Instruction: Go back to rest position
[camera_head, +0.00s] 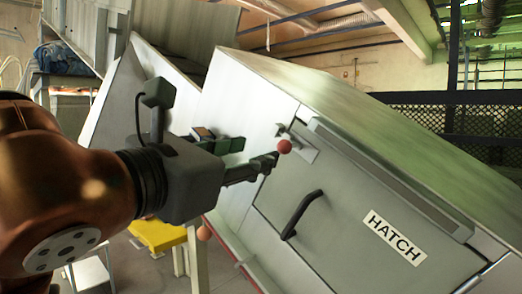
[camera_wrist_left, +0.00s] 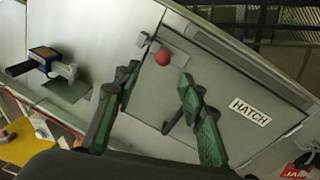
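My left gripper (camera_head: 259,151) reaches in from the left in the head view, in front of a grey metal cabinet (camera_head: 330,103). Its two green-padded fingers stand apart in the left wrist view (camera_wrist_left: 160,73), with nothing visible between them. A red ball knob (camera_head: 285,146) on the hatch latch shows just past the fingertips in the head view. In the left wrist view the knob (camera_wrist_left: 163,58) appears beyond the gap between the fingers; I cannot tell how far off. The hatch (camera_head: 345,185) looks shut. My right gripper is in neither view.
The hatch has a black handle (camera_head: 300,214) and a HATCH label (camera_head: 392,238). A small black and blue device (camera_wrist_left: 45,60) is on the panel to the left. A yellow-topped stand (camera_head: 157,234) and an orange ball (camera_head: 204,233) are low down. Blue cloth (camera_head: 60,58) lies at the back left.

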